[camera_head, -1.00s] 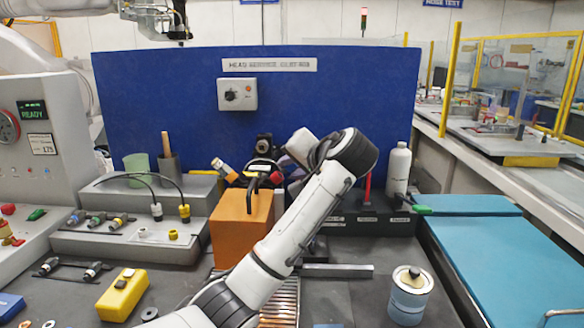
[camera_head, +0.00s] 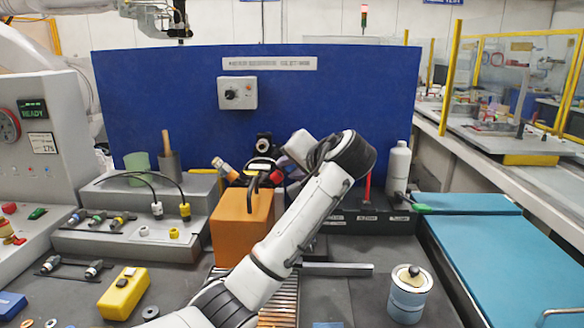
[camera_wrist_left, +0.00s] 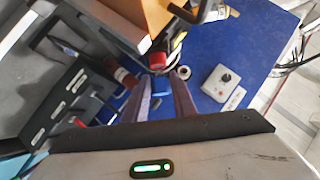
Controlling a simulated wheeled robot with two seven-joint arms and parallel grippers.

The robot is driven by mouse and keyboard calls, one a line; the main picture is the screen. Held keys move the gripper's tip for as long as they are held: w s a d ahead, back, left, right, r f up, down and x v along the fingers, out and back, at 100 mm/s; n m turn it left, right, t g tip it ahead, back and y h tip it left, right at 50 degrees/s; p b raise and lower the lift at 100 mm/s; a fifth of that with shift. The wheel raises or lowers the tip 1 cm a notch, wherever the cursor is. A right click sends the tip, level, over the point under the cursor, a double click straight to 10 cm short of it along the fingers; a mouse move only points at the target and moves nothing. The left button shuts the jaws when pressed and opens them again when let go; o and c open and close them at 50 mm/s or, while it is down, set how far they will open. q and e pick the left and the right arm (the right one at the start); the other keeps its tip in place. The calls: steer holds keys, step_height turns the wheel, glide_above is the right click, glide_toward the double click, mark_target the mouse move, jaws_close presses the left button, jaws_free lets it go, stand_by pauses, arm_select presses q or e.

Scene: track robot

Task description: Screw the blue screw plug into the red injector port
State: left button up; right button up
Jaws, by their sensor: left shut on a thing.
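In the left wrist view, my left gripper (camera_wrist_left: 162,88) is shut on the small blue screw plug (camera_wrist_left: 160,86), which shows only in part between the fingers. The red injector port (camera_wrist_left: 157,61) is just beyond the fingertips, beside an orange box. The plug is close to the port and looks roughly in line with it; I cannot tell whether they touch. In the head view my left arm reaches up past the orange box (camera_head: 240,220), and its fingers and the plug are hidden there. My right gripper is not in view.
A dark labelled block (camera_head: 362,220) with a white bottle (camera_head: 398,168) stands right of the box. A blue panel (camera_head: 330,90) rises behind. A grey stepped rack with connectors (camera_head: 130,235) stands left; a yellow block (camera_head: 123,294) and a can (camera_head: 408,296) sit in front.

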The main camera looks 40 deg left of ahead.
arm_select(q)
steer(key=shift+s+a+f, duration=0.25)
steer(key=shift+a+f, duration=0.1)
steer(key=shift+f, duration=0.05)
steer(key=shift+s+a+f, duration=0.1)
steer(key=shift+a+f, duration=0.1)
steer(key=o, duration=1.1)
steer(key=shift+b+v, duration=0.85)
steer(key=shift+v, duration=4.3)
steer(key=shift+c, duration=0.3)
